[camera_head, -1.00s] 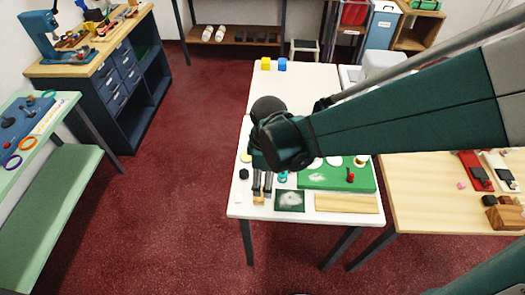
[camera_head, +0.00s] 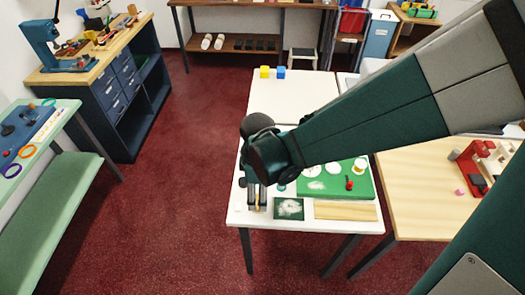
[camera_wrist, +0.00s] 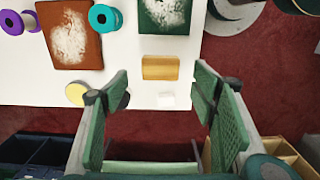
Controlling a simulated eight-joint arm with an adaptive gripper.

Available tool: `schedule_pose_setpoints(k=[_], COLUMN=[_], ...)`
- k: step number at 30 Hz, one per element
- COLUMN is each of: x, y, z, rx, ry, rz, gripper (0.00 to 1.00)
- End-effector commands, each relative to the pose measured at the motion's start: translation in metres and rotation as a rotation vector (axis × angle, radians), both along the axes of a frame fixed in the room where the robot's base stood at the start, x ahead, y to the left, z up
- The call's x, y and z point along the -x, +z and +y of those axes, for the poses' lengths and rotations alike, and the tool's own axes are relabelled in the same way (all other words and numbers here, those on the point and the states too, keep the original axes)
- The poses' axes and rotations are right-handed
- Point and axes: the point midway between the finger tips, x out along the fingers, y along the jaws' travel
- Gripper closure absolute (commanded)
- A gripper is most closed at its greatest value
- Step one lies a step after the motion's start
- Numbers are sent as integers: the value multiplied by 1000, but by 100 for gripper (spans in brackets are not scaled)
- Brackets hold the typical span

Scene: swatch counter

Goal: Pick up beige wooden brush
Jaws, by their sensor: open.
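The beige wooden brush (camera_wrist: 161,67) shows in the wrist view as a short tan block lying on the white table, ahead of the gap between my fingers. No bristles are visible. My gripper (camera_wrist: 160,88) is open and empty, one finger on each side of the picture. In the head view my gripper (camera_head: 257,199) points down over the front left corner of the white table. The brush is mostly hidden behind the fingers there. I cannot tell the exact height of the fingertips above it.
A dark green panel with a white patch (camera_wrist: 165,14) lies just beyond the brush. A small white block (camera_wrist: 167,99), a yellow disc (camera_wrist: 76,93) and a brown panel (camera_wrist: 70,35) are nearby. A wooden strip (camera_head: 345,211) and green board (camera_head: 330,185) lie right. The table edge is close.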

Motion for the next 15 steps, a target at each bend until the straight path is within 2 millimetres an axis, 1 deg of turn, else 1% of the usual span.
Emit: schedule_pose_setpoints(k=[3, 6, 15], x=[0, 0, 0], y=[-8, -11, -11], z=[0, 0, 0], rx=[0, 0, 0], ry=[0, 0, 0], rz=[0, 0, 0], gripper=[43, 43, 43])
